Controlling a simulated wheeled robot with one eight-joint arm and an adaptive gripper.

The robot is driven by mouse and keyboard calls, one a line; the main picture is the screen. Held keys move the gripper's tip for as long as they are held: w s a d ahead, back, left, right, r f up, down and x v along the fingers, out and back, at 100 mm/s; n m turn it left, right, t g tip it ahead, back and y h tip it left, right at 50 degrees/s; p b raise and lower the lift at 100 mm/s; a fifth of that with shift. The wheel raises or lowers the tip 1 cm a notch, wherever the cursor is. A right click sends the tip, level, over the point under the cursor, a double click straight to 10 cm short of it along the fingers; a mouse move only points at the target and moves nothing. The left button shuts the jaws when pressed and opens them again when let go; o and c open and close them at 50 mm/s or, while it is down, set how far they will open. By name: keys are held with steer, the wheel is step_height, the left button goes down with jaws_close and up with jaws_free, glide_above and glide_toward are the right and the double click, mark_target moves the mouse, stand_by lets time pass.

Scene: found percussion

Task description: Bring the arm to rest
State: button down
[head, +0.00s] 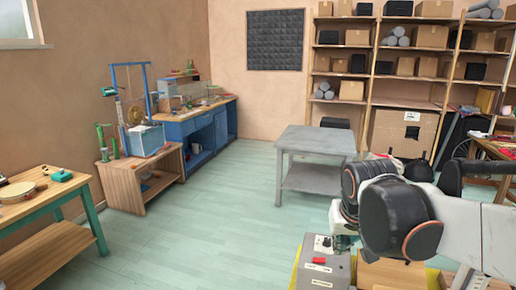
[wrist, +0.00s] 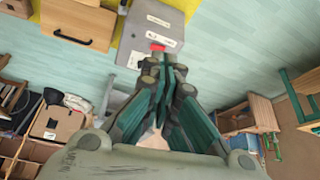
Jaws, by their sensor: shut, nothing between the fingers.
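My gripper (wrist: 165,68) shows in the wrist view with its green and grey fingers closed together and nothing between them. Past the fingertips is a grey box (wrist: 150,20) with white labels and a red part (wrist: 157,46). The gripper is apart from or above this box; the exact gap cannot be told. In the head view my arm (head: 400,220) reaches in from the right edge, folded at dark joints, over the near right area. The gripper's fingers are not clear there.
The grey box (head: 325,276) stands low at the front right, beside a wooden drawer box (head: 392,273). A grey table (head: 315,140) stands mid-room, shelves (head: 385,102) behind it. A blue workbench (head: 205,128) and a wooden table (head: 50,200) line the left. The floor between is clear.

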steer(key=s+f+t+b, duration=0.1)
steer(key=s+f, duration=0.1)
steer(key=s, duration=0.6)
steer(key=s+f+n+t+b, duration=0.1)
steer(key=s+f, duration=0.1)
steer(key=s, duration=0.5)
steer(key=shift+s+d+f+n+y, duration=0.15)
steer(key=shift+s+f+n+y, duration=0.15)
steer(key=shift+s+f, duration=0.1)
steer(key=shift+d, duration=0.1)
